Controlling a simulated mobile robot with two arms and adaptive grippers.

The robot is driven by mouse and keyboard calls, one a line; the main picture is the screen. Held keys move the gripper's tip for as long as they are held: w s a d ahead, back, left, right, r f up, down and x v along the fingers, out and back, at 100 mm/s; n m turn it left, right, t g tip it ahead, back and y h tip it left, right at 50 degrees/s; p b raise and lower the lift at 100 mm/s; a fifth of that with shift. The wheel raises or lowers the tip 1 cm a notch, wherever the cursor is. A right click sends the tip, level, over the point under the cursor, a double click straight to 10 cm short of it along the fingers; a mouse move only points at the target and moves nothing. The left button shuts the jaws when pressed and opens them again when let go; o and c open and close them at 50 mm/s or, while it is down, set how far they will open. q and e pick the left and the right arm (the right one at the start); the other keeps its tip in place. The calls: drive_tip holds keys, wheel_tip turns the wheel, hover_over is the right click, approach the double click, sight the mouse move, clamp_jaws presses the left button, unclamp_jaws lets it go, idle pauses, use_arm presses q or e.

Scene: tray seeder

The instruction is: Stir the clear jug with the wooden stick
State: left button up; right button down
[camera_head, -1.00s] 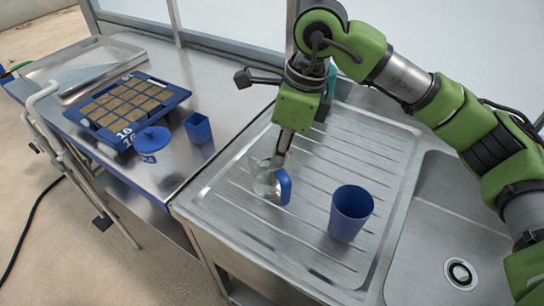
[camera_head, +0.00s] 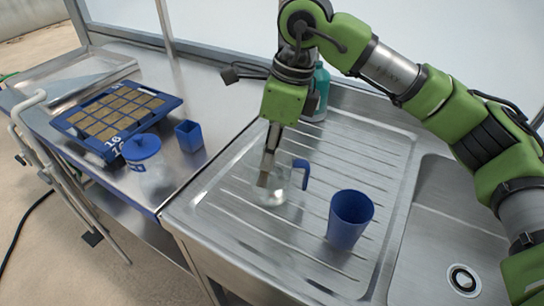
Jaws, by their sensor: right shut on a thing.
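The clear jug (camera_head: 272,196) with a blue handle (camera_head: 301,174) stands upright on the ribbed steel drainboard. My right gripper (camera_head: 270,150) points down over the jug's mouth and is shut on the wooden stick (camera_head: 263,179). The stick's brown lower end shows through the clear wall, inside the jug, near its left side. Whether the stick touches the wall or bottom cannot be told. The upper part of the stick is hidden by the gripper. My left gripper is not in view.
A blue cup (camera_head: 349,220) stands right of the jug, before the sink (camera_head: 440,235). A teal bottle (camera_head: 321,92) is behind my right gripper. On the left table are a blue seed tray (camera_head: 175,102), a small blue cup (camera_head: 189,136) and a clear container with a blue lid (camera_head: 141,147).

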drive_tip(key=shift+s, duration=0.3)
drive_tip(key=shift+a, duration=0.1)
drive_tip(key=shift+d+r+p, duration=0.2)
drive_tip(key=shift+r+p, duration=0.4)
drive_tip(key=shift+r, duration=0.4)
drive_tip(key=shift+d+r+p, duration=0.2)
drive_tip(key=shift+r+p, duration=0.45)
drive_tip(key=shift+r, duration=0.35)
drive_tip(key=shift+d+r+p, duration=0.2)
drive_tip(key=shift+r+p, duration=0.4)
drive_tip(key=shift+r, duration=0.4)
drive_tip(key=shift+d+r+p, duration=0.25)
drive_tip(key=shift+r+p, duration=0.55)
drive_tip(key=shift+r, duration=0.5)
drive_tip(key=r, duration=0.1)
drive_tip(key=r+p, duration=0.1)
drive_tip(key=shift+d+r+p, duration=0.3)
